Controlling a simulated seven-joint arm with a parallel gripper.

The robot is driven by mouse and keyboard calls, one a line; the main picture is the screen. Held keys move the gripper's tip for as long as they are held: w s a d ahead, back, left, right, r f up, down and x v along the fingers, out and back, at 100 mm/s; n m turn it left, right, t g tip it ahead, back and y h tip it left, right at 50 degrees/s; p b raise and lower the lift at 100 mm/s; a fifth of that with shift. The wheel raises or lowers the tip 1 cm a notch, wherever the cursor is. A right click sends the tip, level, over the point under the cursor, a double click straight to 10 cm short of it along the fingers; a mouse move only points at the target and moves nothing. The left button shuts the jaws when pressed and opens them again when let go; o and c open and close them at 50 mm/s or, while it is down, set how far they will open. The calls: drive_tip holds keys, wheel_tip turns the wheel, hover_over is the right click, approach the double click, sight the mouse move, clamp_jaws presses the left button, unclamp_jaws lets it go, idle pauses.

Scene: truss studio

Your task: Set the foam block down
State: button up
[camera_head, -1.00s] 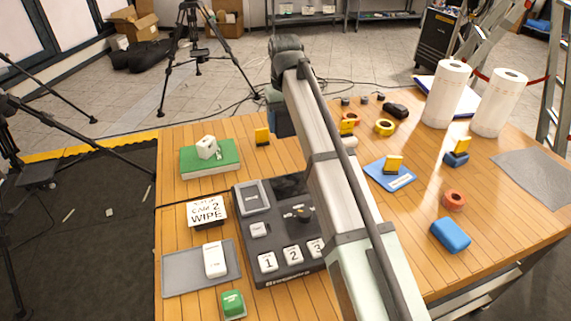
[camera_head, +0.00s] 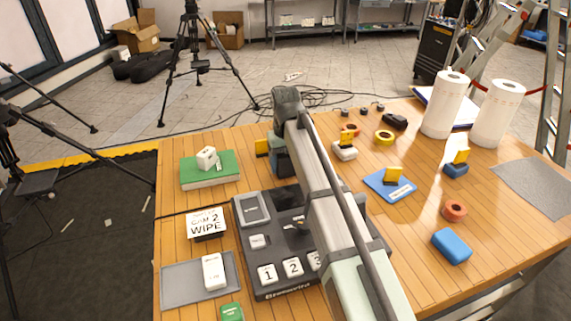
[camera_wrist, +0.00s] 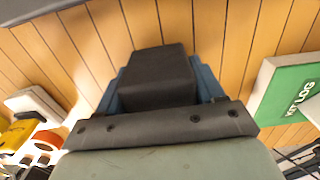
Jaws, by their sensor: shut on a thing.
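The foam block appears to be the dark grey block (camera_wrist: 158,75) in the middle of the wrist view, with blue-grey finger parts showing at its sides. My gripper (camera_wrist: 155,92) is shut on it. In the head view, my gripper (camera_head: 281,160) hangs over the table behind the black control box, right of the green book. The block is hard to tell from the gripper there, and its underside is hidden. Bare planks show around the block in the wrist view; I cannot tell whether it touches the table (camera_head: 180,142).
A green book (camera_head: 211,172) bears a small white block. The control box (camera_head: 252,278) lies in front. A white piece with yellow on top (camera_head: 345,150), tape rolls and a blue pad (camera_head: 377,184) lie to the right.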

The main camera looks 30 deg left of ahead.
drive_tip(key=shift+f, duration=0.25)
drive_tip(key=shift+f, duration=0.15)
drive_tip(key=o, duration=1)
wheel_tip(320, 180, up, 12)
drive_tip(key=shift+r, duration=0.15)
idle(0.4)
